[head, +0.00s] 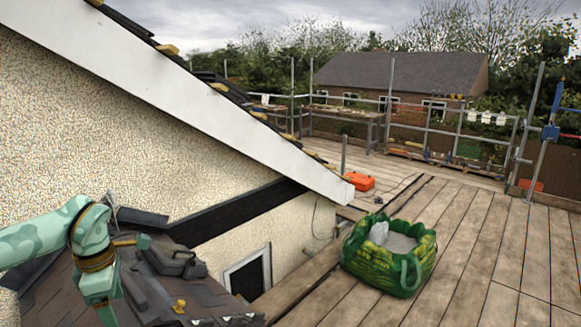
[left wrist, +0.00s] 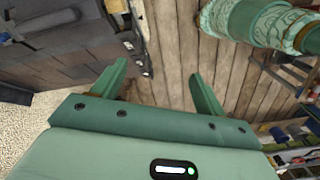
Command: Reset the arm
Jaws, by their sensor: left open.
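My left arm, pale green with a dark strap, enters the head view from the left and bends down at the lower left beside the small tiled roof (head: 155,290). In the left wrist view my left gripper (left wrist: 159,72) is open, with nothing between its two green fingers. Wooden deck boards (left wrist: 170,40) lie beyond the fingers. The fingertips are not clear in the head view, where the forearm runs down to the bottom edge. My right gripper is in neither view.
A dark grey tool case (head: 172,262) and a yellow item (head: 179,306) lie on the small roof. A green bulk bag (head: 388,258) stands on the plank deck (head: 465,250), with an orange case (head: 359,181) behind it. A white sloping bargeboard (head: 190,85) runs above. Scaffold rails bound the deck.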

